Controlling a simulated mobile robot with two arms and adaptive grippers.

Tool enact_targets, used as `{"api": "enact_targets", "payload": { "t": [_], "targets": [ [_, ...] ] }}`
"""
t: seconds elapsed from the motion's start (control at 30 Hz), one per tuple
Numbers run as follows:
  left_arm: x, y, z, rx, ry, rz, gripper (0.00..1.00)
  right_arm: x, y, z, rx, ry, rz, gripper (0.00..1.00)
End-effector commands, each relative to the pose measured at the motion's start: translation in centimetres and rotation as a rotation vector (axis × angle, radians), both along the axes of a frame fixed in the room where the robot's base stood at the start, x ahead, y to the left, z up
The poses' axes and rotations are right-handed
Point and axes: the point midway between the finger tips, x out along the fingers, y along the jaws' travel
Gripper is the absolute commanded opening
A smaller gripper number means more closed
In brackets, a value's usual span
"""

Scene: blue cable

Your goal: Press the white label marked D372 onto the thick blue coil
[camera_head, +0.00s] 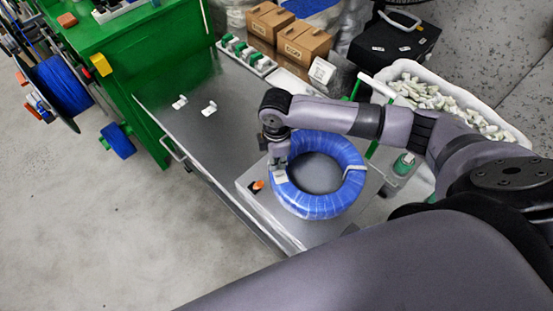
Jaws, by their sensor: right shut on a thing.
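The thick blue coil (330,203) lies flat on a raised grey block on the metal table, with pale ties around it. My right gripper (279,172) points down at the coil's left side. It is shut on a small white label (280,177), which is at the coil's left edge. I cannot tell whether the label touches the coil, and its marking is too small to read. My left gripper does not show.
Two small white pieces (209,108) lie on the bare table to the left. Brown boxes (303,43), a black case (395,38) and a white bin (470,108) of pale parts stand behind. An orange-tipped item (258,185) sits beside the coil. A green cabinet (130,60) stands left.

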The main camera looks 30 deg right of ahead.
Motion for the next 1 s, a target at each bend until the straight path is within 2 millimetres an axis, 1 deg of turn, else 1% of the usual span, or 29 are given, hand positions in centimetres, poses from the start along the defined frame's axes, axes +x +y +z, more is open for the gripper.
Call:
{"api": "enact_targets", "payload": {
  "t": [0.8,0.83,0.9,1.0],
  "targets": [
    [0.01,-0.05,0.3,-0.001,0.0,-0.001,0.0,-0.29,0.01,-0.35,-0.002,0.007,0.001,0.0],
    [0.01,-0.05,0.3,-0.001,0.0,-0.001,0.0,-0.3,0.01,-0.35,-0.002,0.007,0.001,0.1],
    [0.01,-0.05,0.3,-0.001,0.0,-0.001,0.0,-0.29,0.02,-0.34,-0.002,0.007,0.001,0.14],
    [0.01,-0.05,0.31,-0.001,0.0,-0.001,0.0,-0.23,0.01,-0.28,-0.001,0.005,0.001,0.15]
  ]
}}
